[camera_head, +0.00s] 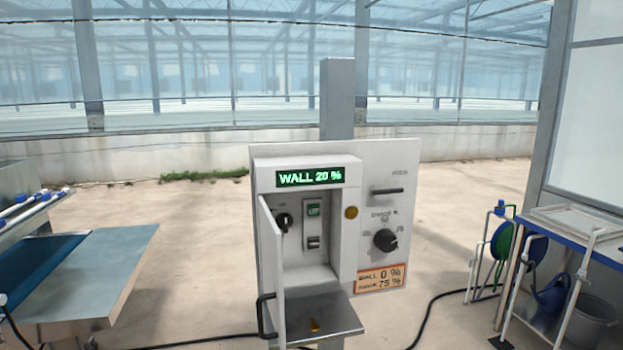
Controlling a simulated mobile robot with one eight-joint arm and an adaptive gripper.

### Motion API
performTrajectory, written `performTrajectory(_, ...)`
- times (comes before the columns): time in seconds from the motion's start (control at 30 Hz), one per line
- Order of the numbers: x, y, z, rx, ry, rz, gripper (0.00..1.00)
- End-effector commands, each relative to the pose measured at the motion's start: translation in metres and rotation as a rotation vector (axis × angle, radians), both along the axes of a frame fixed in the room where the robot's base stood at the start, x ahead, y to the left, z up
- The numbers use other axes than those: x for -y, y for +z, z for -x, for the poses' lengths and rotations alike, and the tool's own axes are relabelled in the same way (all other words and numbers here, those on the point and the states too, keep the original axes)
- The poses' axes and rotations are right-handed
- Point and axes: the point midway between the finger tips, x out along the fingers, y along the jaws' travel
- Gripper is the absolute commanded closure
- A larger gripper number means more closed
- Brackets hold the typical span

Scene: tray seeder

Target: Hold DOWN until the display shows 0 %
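A white control box (350,165) stands on a grey post. Its green display (309,177) reads "WALL 20 %". The box's door (272,270) is open, swung out at the left with a black handle (266,315). Inside the recess are a green button marked UP (313,210) and, below it, a pale switch (313,242) whose marking I cannot read; it sits where a DOWN button could be. A dark key-like knob (284,221) is left of them. An orange label (381,278) reads "WALL 0 %" and a second line with 75 %. My gripper is not in view.
A shelf (330,316) juts out under the recess, with a small orange item (315,325) on it. A black dial (385,240) and slot-like bar (387,191) are on the right panel. A bench (95,275) stands left, a blue-topped rack (570,228) right. A black hose crosses the floor.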

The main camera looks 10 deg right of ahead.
Motion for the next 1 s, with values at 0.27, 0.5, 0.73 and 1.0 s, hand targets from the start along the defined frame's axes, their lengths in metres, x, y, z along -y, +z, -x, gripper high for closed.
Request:
performTrajectory(0.27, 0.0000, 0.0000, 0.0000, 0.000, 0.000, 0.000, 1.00)
performTrajectory(0.5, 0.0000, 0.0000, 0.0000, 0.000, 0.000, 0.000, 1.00)
performTrajectory(0.73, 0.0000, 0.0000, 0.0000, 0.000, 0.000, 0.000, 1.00)
performTrajectory(1.0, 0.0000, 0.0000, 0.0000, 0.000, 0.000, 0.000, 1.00)
